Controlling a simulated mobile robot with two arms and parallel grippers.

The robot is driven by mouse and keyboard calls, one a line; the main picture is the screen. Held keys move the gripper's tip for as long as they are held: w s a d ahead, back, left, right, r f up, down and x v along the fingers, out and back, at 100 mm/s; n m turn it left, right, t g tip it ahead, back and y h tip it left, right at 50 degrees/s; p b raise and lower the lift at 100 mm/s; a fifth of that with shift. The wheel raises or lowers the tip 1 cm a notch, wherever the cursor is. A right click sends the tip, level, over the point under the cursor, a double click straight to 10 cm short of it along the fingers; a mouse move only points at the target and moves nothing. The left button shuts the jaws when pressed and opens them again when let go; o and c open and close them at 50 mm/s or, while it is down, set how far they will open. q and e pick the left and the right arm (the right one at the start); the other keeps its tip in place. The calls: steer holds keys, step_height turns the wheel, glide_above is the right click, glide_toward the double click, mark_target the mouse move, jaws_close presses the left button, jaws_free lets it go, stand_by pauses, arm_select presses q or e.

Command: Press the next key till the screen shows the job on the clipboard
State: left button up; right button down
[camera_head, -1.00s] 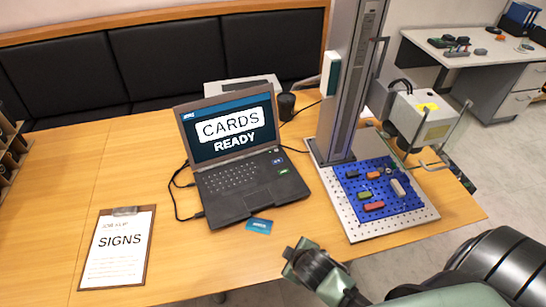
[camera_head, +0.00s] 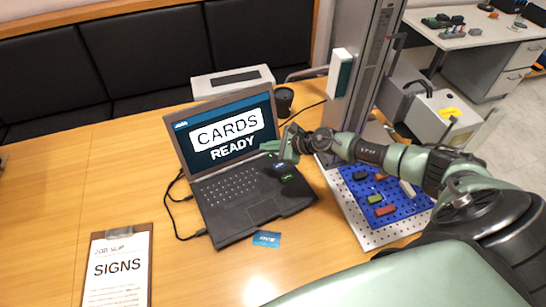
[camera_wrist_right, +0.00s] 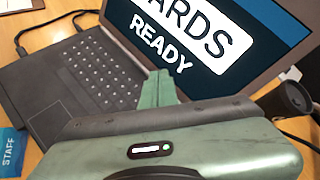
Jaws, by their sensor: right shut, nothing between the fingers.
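The laptop (camera_head: 250,213) stands open on the table. Its screen (camera_head: 225,132) reads "CARDS READY"; the wrist view shows part of that screen (camera_wrist_right: 190,35). A blue key (camera_head: 279,166) and a green key (camera_head: 288,177) sit at the right of its keyboard. The clipboard (camera_head: 118,265) holds a job slip reading "SIGNS". My right gripper (camera_head: 272,147) is shut and empty, at the lower right of the screen, close above the blue key. In the wrist view its fingers (camera_wrist_right: 158,86) hide the keys; I cannot tell whether they touch. My left gripper is not in view.
A blue card (camera_head: 267,239) lies in front of the laptop. The marker column (camera_head: 358,75) and a blue pegboard (camera_head: 399,213) with small blocks stand at the right. A dark cup (camera_head: 284,101) is behind the laptop.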

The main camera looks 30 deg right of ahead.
mark_target(282, 166)
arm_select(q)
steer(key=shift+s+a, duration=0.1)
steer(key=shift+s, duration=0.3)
arm_select(e)
steer(key=d+n, duration=0.1)
steer(key=d, duration=0.2)
steer(key=d+n+g+h, duration=0.1)
steer(key=d+n, duration=0.1)
steer(key=d, duration=0.1)
steer(key=shift+s+f, duration=0.2)
